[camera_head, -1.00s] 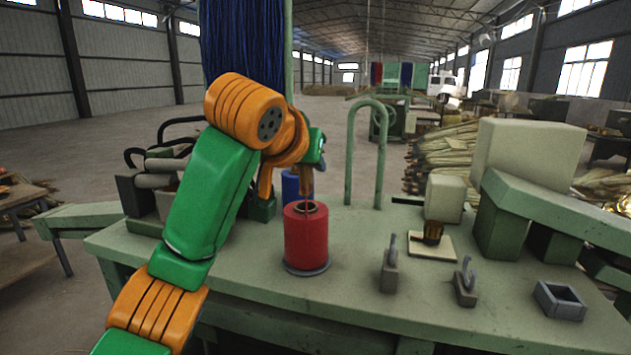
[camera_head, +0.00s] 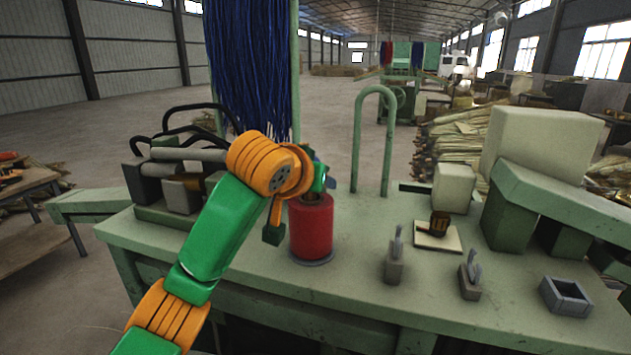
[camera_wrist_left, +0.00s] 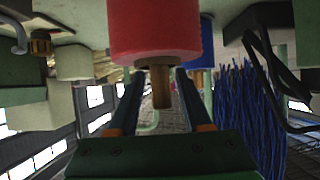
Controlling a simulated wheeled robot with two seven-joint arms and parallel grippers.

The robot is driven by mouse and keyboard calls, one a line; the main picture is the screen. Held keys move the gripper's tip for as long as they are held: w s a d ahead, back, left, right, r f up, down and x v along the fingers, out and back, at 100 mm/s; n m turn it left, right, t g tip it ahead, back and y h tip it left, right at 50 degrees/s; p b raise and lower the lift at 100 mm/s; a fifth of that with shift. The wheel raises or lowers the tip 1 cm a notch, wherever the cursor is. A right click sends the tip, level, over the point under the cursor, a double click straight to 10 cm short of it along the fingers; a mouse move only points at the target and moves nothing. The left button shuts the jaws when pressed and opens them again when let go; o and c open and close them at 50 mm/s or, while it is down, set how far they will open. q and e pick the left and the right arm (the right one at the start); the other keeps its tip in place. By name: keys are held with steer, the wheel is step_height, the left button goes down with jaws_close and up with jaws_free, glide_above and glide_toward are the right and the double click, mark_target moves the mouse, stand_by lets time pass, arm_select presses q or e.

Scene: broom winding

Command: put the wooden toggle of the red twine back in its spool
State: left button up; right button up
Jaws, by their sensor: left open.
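The red spool (camera_head: 311,232) stands upright on the green bench (camera_head: 350,285) on a dark round base. In the left wrist view, which is upside down, the red spool (camera_wrist_left: 155,30) is at the top. The brown wooden toggle (camera_wrist_left: 161,88) sticks up out of the spool's end; how deep it sits is hidden. My left gripper (camera_head: 318,182) is just above the spool's top. In the wrist view its two fingers (camera_wrist_left: 158,74) stand apart, one on each side of the toggle, with gaps. The toggle is not clear in the head view. My right gripper is not in view.
A blue spool (camera_wrist_left: 207,42) stands behind the red one. Blue strands (camera_head: 250,65) hang behind my arm. A green hoop (camera_head: 374,130) rises at the back. Two hooked blocks (camera_head: 395,258) and a grey open box (camera_head: 565,297) stand to the right.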

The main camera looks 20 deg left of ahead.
arm_select(q)
steer(key=b+v, duration=0.5)
steer(key=v, duration=0.7)
steer(key=shift+b, duration=0.4)
